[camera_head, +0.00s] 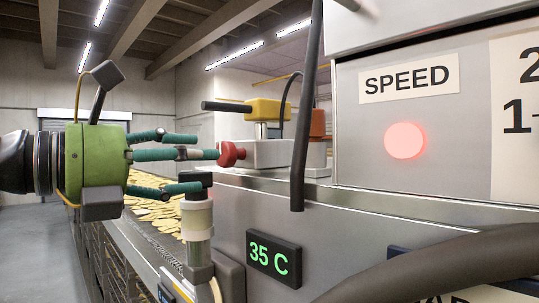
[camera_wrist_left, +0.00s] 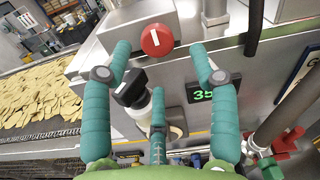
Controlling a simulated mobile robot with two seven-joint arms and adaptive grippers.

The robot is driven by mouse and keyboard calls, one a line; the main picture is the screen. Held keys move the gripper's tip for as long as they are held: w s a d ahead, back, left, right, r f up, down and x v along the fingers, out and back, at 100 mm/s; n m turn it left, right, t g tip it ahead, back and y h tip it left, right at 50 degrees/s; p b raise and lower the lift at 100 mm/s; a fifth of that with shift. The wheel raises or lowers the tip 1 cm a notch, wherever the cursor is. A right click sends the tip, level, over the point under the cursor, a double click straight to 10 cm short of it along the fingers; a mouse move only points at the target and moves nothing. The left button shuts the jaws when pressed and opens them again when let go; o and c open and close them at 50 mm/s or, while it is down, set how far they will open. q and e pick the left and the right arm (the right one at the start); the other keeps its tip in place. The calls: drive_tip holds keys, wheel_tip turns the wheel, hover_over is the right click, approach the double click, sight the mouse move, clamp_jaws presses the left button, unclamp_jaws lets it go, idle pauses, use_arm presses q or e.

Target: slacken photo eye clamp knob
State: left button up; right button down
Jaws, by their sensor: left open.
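The red clamp knob (camera_head: 231,154) sits on the left end of a grey block (camera_head: 268,153) on the machine's ledge. A yellow photo eye (camera_head: 264,110) stands above that block. In the left wrist view the knob (camera_wrist_left: 157,40) is round with a white line, near upright, between the two upper fingertips. My left gripper (camera_head: 208,158), green with three teal fingers, is open and points at the knob from the left. It also shows in the wrist view (camera_wrist_left: 160,65). One fingertip appears next to the knob in the head view; I cannot tell if it touches. The right gripper is out of view.
A black-topped pale cylinder (camera_head: 197,215) stands just below the fingers; its black top also shows in the wrist view (camera_wrist_left: 130,88). A dark hose (camera_head: 304,130) hangs right of the block. Chips (camera_head: 150,200) lie on the conveyor. A green 35 C display (camera_head: 273,258) is on the machine's side.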

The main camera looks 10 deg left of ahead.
sight(227, 154)
use_arm(q)
drive_tip(key=shift+s+a+r+t+p, duration=0.1)
drive_tip(key=shift+s+r+t+p, duration=0.2)
drive_tip(key=shift+r+p, duration=0.45)
drive_tip(key=shift+p+x, duration=0.8)
drive_tip(key=shift+x, duration=0.15)
drive_tip(key=x, duration=0.3)
drive_tip(key=shift+a+f+p, duration=0.1)
drive_tip(key=shift+f+p, duration=0.2)
drive_tip(key=shift+p, duration=0.1)
drive_tip(key=c, duration=1.1)
drive_tip(key=shift+r, duration=0.1)
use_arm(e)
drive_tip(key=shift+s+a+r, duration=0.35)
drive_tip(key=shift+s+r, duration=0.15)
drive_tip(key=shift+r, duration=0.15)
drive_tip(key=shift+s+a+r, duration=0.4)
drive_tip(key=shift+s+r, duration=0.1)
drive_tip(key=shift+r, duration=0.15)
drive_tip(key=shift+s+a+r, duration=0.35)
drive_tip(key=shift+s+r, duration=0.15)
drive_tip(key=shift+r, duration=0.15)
